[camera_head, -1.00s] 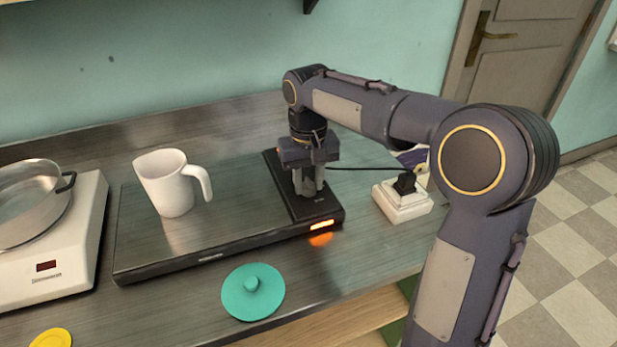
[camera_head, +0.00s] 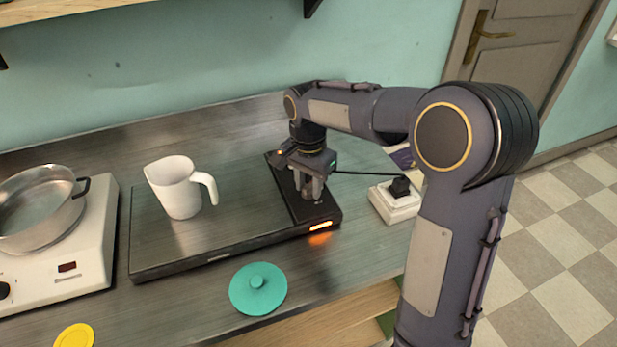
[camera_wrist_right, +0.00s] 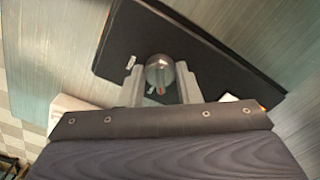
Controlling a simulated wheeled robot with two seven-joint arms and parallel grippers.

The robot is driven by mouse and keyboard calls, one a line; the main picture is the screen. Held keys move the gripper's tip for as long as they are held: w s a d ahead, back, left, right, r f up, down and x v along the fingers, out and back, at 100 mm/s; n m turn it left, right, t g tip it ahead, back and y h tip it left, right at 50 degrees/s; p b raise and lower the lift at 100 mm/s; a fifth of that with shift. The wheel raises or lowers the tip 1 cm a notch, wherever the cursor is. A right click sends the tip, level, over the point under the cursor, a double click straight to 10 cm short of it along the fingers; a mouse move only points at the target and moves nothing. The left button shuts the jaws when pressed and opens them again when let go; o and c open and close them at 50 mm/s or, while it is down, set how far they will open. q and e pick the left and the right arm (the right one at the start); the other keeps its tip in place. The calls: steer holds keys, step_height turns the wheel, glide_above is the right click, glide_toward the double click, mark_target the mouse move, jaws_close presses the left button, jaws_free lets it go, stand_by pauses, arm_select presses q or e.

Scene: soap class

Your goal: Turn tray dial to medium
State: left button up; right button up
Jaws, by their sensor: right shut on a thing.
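The warming tray (camera_head: 160,245) is a dark flat slab on the counter with a black control strip at its right end. An orange light (camera_head: 320,226) glows at the strip's front edge. My right gripper (camera_head: 311,194) points down over the strip. In the right wrist view its two grey fingers stand on either side of the round grey dial (camera_wrist_right: 160,72), shut on it. A small orange-red mark shows on the dial's lower part. The dial's setting labels are too small to read. In the head view the fingers hide the dial. My left gripper is not in view.
A white jug (camera_head: 178,190) stands on the tray's left part. A teal lid (camera_head: 258,289) and a yellow disc (camera_head: 75,337) lie in front. A metal pot (camera_head: 40,212) sits on a white hotplate (camera_head: 95,255) at left. A white switch box (camera_head: 393,207) is right of the tray.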

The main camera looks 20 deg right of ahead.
mark_target(309, 185)
steer(key=m+p, duration=0.2)
steer(key=m, duration=0.2)
steer(key=shift+m, duration=0.3)
stand_by(0.3)
steer(key=o, duration=1)
step_height(309, 185, up, 8)
steer(key=shift+f+p, duration=0.1)
steer(key=shift+p, duration=0.3)
